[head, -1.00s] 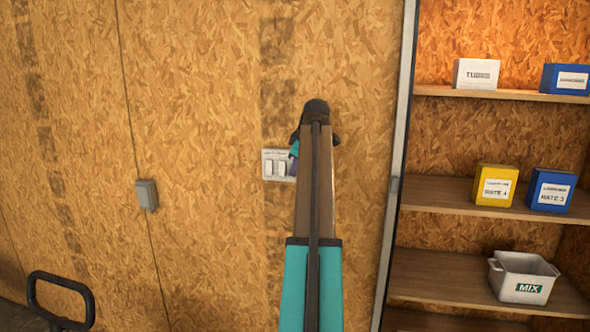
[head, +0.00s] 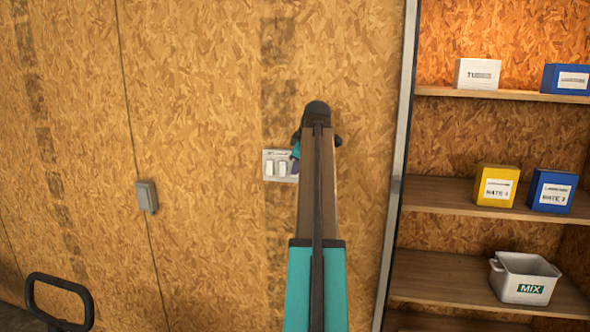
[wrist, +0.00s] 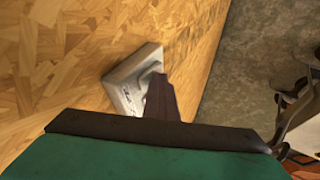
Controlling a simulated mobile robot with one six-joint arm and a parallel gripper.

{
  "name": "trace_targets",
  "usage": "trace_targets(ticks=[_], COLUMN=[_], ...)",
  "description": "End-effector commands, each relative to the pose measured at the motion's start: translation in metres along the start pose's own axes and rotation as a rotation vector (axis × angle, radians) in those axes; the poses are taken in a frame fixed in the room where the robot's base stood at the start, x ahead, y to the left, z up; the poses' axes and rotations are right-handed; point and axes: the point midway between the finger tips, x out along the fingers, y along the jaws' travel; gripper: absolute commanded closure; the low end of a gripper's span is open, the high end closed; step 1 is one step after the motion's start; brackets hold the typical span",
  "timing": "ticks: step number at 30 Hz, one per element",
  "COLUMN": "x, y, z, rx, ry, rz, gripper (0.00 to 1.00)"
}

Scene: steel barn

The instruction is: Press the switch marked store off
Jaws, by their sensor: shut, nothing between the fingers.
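A pale switch plate (head: 267,178) is fixed to the chipboard wall. In the head view two white rockers show on its left part, and my arm hides its right part. The small label above the rockers is too blurred to read, so I cannot tell which switch is store. In the wrist view the plate (wrist: 124,88) stands tilted on the wall. My gripper (wrist: 160,82) is shut and empty, with its dark fingers in front of the plate's edge. I cannot tell whether the tips touch it. In the head view the gripper is mostly hidden behind my arm.
A grey box (head: 147,196) is on the wall to the left. Shelves (head: 440,192) on the right hold a white box (head: 478,84), a yellow box (head: 496,170), blue boxes (head: 552,176) and a MIX bin (head: 512,285). A black handle (head: 60,281) stands at lower left.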

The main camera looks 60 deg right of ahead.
Motion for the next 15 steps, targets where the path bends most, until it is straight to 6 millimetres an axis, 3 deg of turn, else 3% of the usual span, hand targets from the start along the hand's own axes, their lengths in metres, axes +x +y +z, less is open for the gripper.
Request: trace_targets(ticks=[1, 15], x=[-0.0049, -0.0074], y=[0.0073, 0.0077], z=[-0.0032, -0.0076], rx=[-0.001, -0.004], ry=[0.004, 0.007], rz=[0.015, 0.012], gripper=[1.00, 1.00])
